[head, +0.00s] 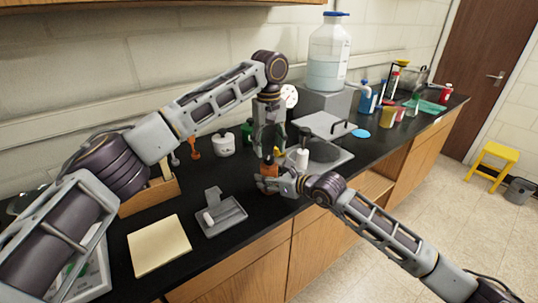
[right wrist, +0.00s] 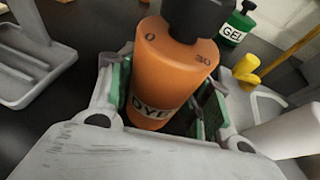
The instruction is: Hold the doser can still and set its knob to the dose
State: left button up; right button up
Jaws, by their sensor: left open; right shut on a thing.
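The doser can (right wrist: 158,75) is orange and labelled DYE, with the marks 0 and 30 on its shoulder. It also shows in the head view (head: 269,172), standing on the dark counter. Its black knob (right wrist: 190,17) is on top and cut off by the frame edge in the right wrist view. My right gripper (head: 270,184) is shut on the can's body, with a green-padded finger on each side. My left gripper (head: 269,150) points down above the can, open. Whether its fingers touch the knob cannot be told.
A white bottle (head: 303,147) stands close right of the can, near a grey plate device (head: 325,150). A green GEL bottle (right wrist: 237,24) is behind. A grey tray (head: 222,217) and a cream pad (head: 159,245) lie left. The counter's front edge is close by.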

aim_at(269, 156)
pick_arm(q)
jog(key=shift+f, duration=1.85)
jog(key=shift+c, duration=0.2)
jog(key=c, duration=1)
